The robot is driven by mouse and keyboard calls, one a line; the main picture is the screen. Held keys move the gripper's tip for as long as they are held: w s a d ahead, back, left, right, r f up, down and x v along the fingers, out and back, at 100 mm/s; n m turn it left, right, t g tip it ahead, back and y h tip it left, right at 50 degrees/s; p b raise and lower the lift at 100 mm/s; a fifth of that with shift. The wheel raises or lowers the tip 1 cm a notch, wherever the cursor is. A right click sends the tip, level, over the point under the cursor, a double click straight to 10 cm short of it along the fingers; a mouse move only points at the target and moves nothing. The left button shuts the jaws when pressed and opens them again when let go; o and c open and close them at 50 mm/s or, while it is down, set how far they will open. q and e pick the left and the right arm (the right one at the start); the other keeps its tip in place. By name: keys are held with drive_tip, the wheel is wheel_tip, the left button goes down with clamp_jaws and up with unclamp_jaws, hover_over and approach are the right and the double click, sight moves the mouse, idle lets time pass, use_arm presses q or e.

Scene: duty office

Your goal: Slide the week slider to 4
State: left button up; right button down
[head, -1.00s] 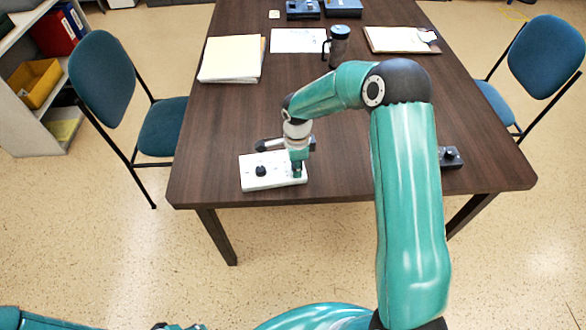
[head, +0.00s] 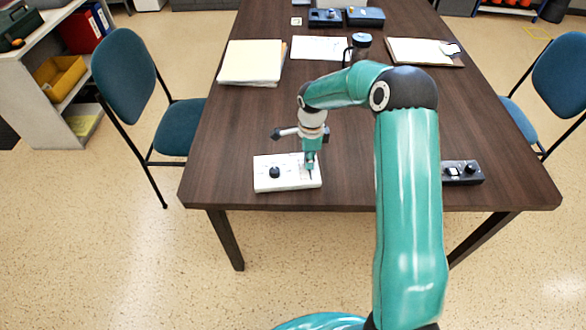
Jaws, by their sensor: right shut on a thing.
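A white panel (head: 287,183) with a black knob (head: 274,172) lies near the front edge of the dark table. A slot with small marks runs on its right part; the week slider and its numbers are too small or hidden to read. My right gripper (head: 310,172) points down onto the right part of the panel and is shut on the small slider handle there, which the fingers mostly hide. My left gripper is not in view.
A black control box (head: 463,172) sits at the table's front right. Blue chairs (head: 126,70) flank the table.

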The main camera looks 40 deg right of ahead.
drive_tip(key=shift+w+d, duration=0.1)
drive_tip(key=shift+w, duration=0.05)
drive_tip(key=c, duration=1.2)
unclamp_jaws()
wheel_tip(320, 180, up, 12)
